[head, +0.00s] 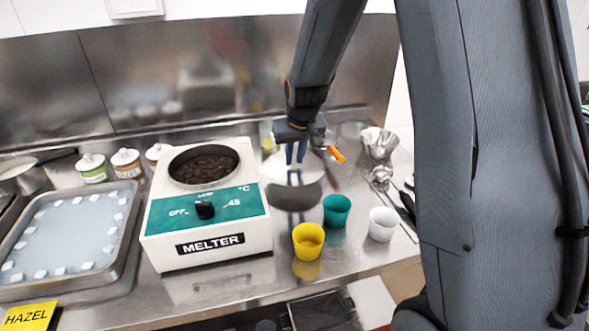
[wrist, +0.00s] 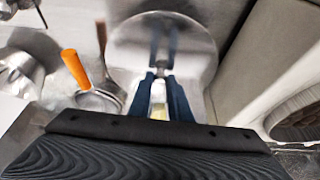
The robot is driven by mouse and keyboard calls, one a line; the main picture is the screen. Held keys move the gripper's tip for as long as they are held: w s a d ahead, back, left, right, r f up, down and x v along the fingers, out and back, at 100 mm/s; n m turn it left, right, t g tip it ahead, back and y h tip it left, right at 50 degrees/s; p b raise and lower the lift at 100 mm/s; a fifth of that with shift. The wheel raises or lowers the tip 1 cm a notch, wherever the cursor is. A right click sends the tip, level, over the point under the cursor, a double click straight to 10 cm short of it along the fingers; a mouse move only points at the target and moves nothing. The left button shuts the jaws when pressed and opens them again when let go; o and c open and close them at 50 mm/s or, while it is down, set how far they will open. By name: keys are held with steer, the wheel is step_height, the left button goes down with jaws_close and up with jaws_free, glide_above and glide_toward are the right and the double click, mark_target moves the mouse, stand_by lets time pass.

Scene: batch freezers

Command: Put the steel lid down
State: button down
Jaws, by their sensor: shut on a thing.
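The steel lid (head: 276,172) is a round shiny disc just right of the melter (head: 160,232). In the wrist view the lid (wrist: 198,45) mirrors my fingers. My gripper (head: 296,158) is shut on the lid's small knob (wrist: 161,70), which my fingers partly hide. I cannot tell whether the lid touches the counter. The melter is a white box with a green panel, and its round well (head: 204,166) is uncovered and holds dark pieces.
A yellow cup (head: 308,240), teal cup (head: 336,209) and white cup (head: 382,223) stand in front of the lid. An orange-handled tool (head: 336,154) and metal vessels (head: 378,143) are to the right. A tray (head: 65,235) and jars (head: 93,167) are left.

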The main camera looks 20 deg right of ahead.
mark_target(294, 168)
steer(key=shift+f+p, duration=0.5)
steer(key=shift+f, duration=1.85)
steer(key=shift+f, duration=0.15)
steer(key=c, duration=1.6)
jaws_free()
steer(key=shift+c, duration=0.2)
steer(key=shift+r, duration=0.4)
steer(key=b+v, duration=0.3)
steer(key=v, duration=0.8)
steer(key=shift+s+r, duration=0.2)
steer(key=shift+s, duration=0.05)
